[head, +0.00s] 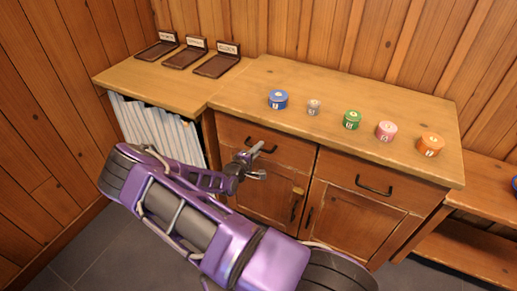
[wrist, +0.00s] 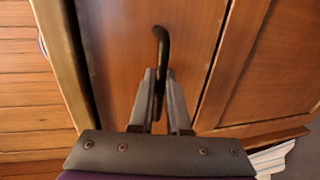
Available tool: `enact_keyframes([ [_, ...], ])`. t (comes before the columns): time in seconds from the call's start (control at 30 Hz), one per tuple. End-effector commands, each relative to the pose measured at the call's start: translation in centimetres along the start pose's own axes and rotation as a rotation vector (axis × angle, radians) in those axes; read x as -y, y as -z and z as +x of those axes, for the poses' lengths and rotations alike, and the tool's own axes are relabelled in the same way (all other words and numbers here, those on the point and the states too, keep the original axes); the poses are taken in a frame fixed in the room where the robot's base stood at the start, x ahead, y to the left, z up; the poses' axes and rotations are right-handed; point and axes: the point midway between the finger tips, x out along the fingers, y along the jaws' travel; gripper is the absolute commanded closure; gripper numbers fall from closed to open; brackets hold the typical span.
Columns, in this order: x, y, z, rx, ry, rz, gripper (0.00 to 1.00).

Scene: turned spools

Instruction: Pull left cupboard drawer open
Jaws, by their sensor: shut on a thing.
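The wooden cupboard's left drawer (head: 287,150) has a dark handle, partly hidden by my gripper (head: 254,158). The drawer front looks about level with the cupboard front. In the wrist view, the black handle (wrist: 162,42) passes between the two fingertips of my gripper (wrist: 157,76), which is shut on it. The drawer front (wrist: 115,45) fills the middle of that view. My purple arm hides part of the cupboard's lower left.
The right drawer has its own handle (head: 374,187). Labelled dark trays (head: 218,66) sit at the back left. White files (head: 160,130) fill the left shelf.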

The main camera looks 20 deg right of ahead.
Motion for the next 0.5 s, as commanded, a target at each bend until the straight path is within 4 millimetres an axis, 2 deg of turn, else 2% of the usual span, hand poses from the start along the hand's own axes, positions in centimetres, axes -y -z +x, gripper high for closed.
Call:
enact_keyframes([
  [0.27,0.0,0.1,-0.5,-0.001,0.000,0.000,1.00],
  [0.37,0.1,0.1,-1.7,-0.002,0.001,0.000,1.00],
  [0.5,0.5,0.2,-4.6,-0.004,0.003,-0.001,1.00],
])
